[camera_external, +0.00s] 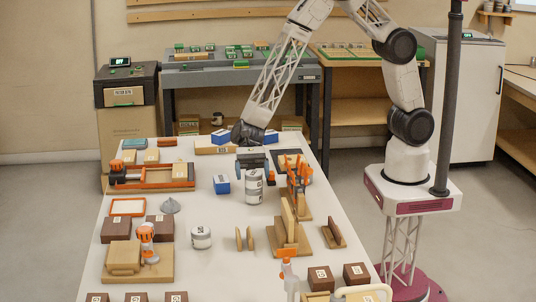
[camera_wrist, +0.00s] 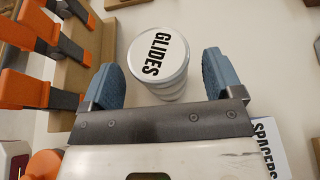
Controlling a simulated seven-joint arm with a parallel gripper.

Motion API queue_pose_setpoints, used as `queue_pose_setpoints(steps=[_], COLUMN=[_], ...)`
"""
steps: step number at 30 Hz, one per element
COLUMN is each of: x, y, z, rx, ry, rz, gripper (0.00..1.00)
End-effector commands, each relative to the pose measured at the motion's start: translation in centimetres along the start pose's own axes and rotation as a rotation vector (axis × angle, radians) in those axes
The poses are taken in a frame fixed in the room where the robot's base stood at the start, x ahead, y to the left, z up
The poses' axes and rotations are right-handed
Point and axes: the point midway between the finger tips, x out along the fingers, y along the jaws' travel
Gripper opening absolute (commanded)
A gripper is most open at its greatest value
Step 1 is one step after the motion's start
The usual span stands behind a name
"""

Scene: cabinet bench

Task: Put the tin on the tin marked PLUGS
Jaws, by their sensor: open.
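A white tin (camera_wrist: 158,58) with GLIDES on its lid shows in the wrist view, between the two blue-grey fingers of my gripper (camera_wrist: 160,72). The fingers are open, with gaps to the tin. In the external view this looks like the upper tin (camera_external: 254,175) of an upright stack, with a lower tin (camera_external: 254,195) beneath it. My gripper (camera_external: 252,162) is just behind and above the stack. Another white tin (camera_external: 201,240) stands apart, nearer the front. I cannot read PLUGS on any tin; the lower tin's lid is hidden.
An orange-and-grey clamp rack (camera_external: 298,180) stands close right of the stack. A blue-and-white box (camera_external: 222,184) is at its left; SPACERS shows on a box (camera_wrist: 264,142) in the wrist view. Bare table (camera_external: 225,270) lies in front.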

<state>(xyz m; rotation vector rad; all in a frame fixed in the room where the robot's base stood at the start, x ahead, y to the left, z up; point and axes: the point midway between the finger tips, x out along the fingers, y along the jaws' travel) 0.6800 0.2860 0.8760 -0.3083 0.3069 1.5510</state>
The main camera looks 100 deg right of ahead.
Motion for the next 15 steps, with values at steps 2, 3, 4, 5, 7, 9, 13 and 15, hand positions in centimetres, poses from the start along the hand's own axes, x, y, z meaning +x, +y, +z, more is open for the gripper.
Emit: queue_pose_setpoints(steps=[2,3,4,5,7,9,13,15], x=[-1.1,-1.7,-2.1,-2.6,-3.6,-4.7,-6.4,-7.3], y=[-0.1,-0.1,-0.1,-0.1,-0.1,-0.1,-0.1,0.0], z=[0.0,0.0,0.0,0.0,0.0,0.0,0.0,0.0], rx=[0.000,0.000,0.000,-0.001,-0.002,-0.001,0.000,0.000], ry=[0.000,0.000,0.000,0.001,0.001,0.000,0.000,0.001], rz=[-0.002,-0.002,-0.003,-0.003,-0.003,-0.003,-0.003,-0.002], gripper=[0.86,0.86,0.86,0.86,0.86,0.86,0.86,0.86])
